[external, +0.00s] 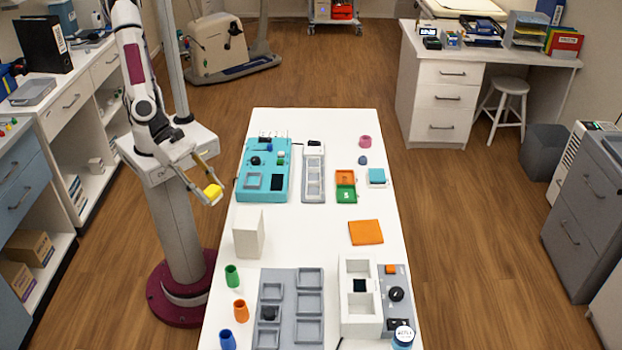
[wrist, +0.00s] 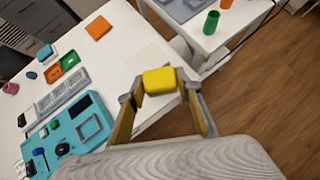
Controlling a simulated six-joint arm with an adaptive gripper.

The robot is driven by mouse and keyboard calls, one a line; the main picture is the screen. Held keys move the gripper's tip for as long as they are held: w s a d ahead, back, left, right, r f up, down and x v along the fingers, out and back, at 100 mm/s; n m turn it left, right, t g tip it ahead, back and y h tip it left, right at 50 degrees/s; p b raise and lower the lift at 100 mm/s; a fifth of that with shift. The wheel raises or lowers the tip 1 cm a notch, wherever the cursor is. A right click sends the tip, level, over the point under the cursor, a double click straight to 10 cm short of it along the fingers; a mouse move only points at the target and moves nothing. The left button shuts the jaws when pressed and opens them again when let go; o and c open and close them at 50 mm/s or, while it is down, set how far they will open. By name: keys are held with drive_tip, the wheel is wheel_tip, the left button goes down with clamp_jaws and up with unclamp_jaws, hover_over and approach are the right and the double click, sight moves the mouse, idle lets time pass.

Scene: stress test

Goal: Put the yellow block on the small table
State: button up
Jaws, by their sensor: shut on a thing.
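The yellow block (external: 213,193) is held between the fingertips of my gripper (external: 212,197), raised in the air just left of the long white table (external: 300,235) in the external view. In the wrist view the yellow block (wrist: 160,81) sits between both fingers of my gripper (wrist: 160,88), which are shut on it. The block looks level there, with the white tabletop behind it. I cannot tell which thing is the small table; a small teal-topped white piece (external: 377,177) stands on the long table's right side.
Grey trays (external: 275,340) and several coloured cups are at the near end. The table's middle is fairly clear.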

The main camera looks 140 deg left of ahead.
drive_tip(key=shift+d+f, duration=0.15)
drive_tip(key=shift+d, duration=0.15)
drive_tip(key=a, duration=0.7)
drive_tip(key=shift+a, duration=0.3)
drive_tip(key=shift+a, duration=0.1)
drive_tip(key=s+a+f+n+g+y, duration=0.1)
drive_tip(key=a+f+n+g+y, duration=0.2)
drive_tip(key=a, duration=1.1)
drive_tip(key=s+a+f+n+y, duration=0.1)
drive_tip(key=a+f+n, duration=0.25)
drive_tip(key=a, duration=0.95)
drive_tip(key=s+a+n+g+y, duration=0.1)
drive_tip(key=s+a+n, duration=0.3)
drive_tip(key=a, duration=0.9)
drive_tip(key=s+a+n+g+y, duration=0.1)
drive_tip(key=s+a+n+g, duration=0.3)
drive_tip(key=s+a, duration=0.3)
drive_tip(key=shift+a+f+g, duration=0.25)
drive_tip(key=shift+a+g, duration=0.05)
drive_tip(key=shift+a, duration=2.55)
